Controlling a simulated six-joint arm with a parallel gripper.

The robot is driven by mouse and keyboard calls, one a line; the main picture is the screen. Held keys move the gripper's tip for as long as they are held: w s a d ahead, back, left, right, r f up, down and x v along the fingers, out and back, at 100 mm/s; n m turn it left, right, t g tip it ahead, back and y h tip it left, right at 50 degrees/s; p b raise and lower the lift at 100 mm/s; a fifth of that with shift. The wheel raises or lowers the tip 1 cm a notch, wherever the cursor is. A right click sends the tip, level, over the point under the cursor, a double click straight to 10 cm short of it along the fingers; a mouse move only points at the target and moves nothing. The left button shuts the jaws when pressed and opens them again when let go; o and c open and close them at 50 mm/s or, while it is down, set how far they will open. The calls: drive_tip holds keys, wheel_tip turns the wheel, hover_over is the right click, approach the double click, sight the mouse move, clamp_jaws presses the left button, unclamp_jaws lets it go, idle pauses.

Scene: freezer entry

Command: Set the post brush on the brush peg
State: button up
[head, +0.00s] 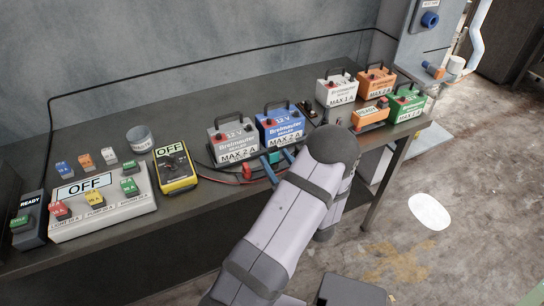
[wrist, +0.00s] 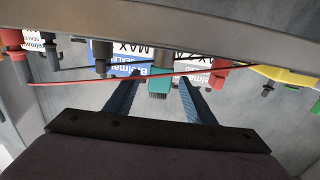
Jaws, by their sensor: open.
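A small teal piece, which looks like the post brush (wrist: 159,84), stands in front of the batteries with a grey cylindrical part at its other end. My gripper (wrist: 160,77) is open, with one blue finger on each side of the teal piece; I cannot tell whether either finger touches it. I cannot surely pick out the brush peg; my arm hides part of the bench.
A grey battery (head: 233,141) and a blue battery (head: 280,125) stand close behind my gripper. A red clamp (head: 247,171) with cables and a yellow meter (head: 175,167) lie to the left. White, orange and green boxes stand right.

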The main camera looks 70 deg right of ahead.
drive_tip(key=shift+s+a, duration=0.4)
idle(0.3)
